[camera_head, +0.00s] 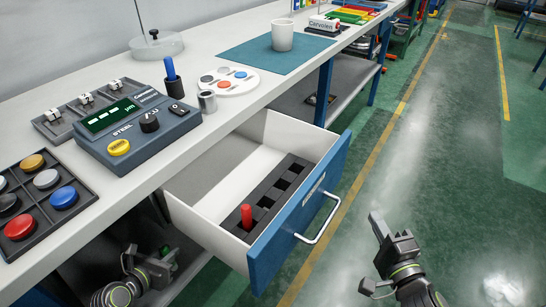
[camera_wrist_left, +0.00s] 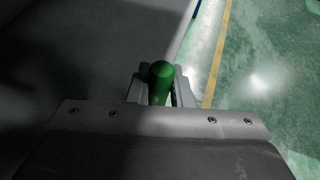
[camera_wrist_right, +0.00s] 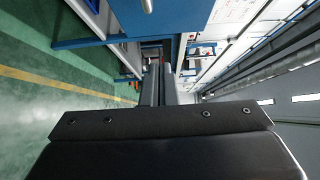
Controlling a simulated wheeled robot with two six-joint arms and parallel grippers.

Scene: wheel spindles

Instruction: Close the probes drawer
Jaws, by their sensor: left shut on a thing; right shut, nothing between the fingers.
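The probes drawer (camera_head: 325,190) is pulled out from under the bench, with a blue front and a silver handle (camera_head: 319,222). Inside, a black slotted holder (camera_head: 287,178) carries one red probe (camera_head: 246,217) near its left end; other slots look empty. My right gripper (camera_head: 380,228) is shut and empty, in front of the drawer and to the right of the handle, apart from it. My left gripper (camera_head: 146,268) is under the bench, left of the drawer, shut on a green probe (camera_wrist_left: 161,82). The green probe is mostly hidden in the head view.
On the bench stand a grey-blue device (camera_head: 137,128) with a blue probe (camera_head: 170,70) upright by it, a metal cylinder (camera_head: 207,101), a button tray (camera_head: 38,200) and a white cup (camera_head: 282,36) on a teal mat (camera_head: 255,58). The green floor to the right is clear.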

